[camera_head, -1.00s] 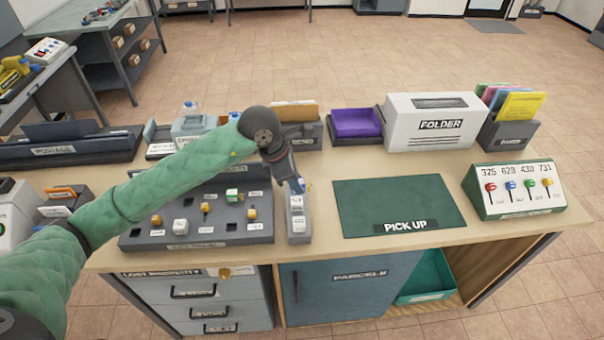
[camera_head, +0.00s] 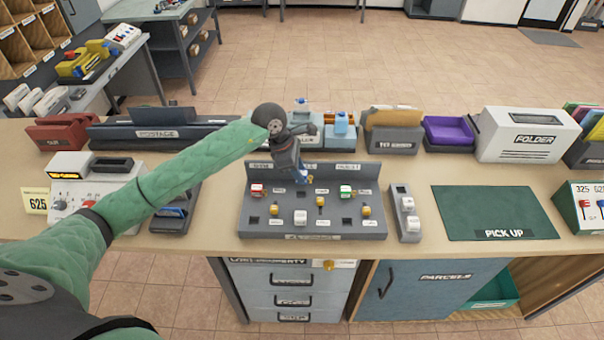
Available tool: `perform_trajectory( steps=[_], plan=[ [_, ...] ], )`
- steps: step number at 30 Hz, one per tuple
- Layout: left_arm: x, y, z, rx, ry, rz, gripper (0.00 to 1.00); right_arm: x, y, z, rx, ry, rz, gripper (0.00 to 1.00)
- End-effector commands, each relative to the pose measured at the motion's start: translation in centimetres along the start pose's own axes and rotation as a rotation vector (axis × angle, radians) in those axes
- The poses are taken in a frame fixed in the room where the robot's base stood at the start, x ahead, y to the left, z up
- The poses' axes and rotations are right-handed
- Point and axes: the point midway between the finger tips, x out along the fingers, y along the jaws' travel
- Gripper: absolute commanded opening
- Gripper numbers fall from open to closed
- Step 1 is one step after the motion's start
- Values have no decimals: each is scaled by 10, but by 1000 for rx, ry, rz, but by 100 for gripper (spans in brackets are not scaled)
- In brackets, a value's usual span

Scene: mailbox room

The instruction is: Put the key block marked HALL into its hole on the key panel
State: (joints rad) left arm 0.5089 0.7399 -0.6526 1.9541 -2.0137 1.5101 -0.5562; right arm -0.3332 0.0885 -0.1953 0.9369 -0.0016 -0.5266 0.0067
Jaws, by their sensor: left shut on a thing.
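The key panel (camera_head: 265,231) is a dark grey board with a raised back. It holds several small blocks and pegs, and dark square holes show in its front row. My left gripper (camera_head: 301,178) is above the panel's back row, near its middle. It is shut on a small key block, mostly hidden by the fingers; a bit of blue and white shows at the tips, and its marking cannot be read. A narrow grey rack (camera_head: 398,192) right of the panel holds two white blocks. My right gripper is not in view.
A green pick-up mat (camera_head: 495,208) lies clear to the right.

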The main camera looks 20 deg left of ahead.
Motion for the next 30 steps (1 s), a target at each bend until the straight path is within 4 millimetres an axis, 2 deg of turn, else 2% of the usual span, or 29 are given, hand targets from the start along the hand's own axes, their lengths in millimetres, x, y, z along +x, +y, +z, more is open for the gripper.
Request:
perform_trajectory(
  steps=[7,14,30],
  plan=[
    [1,2,1,102,0,-42,8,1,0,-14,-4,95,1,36],
    [3,2,0,144,1,-62,8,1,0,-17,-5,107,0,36],
    [35,2,-13,144,1,-61,8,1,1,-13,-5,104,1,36]
  ],
)
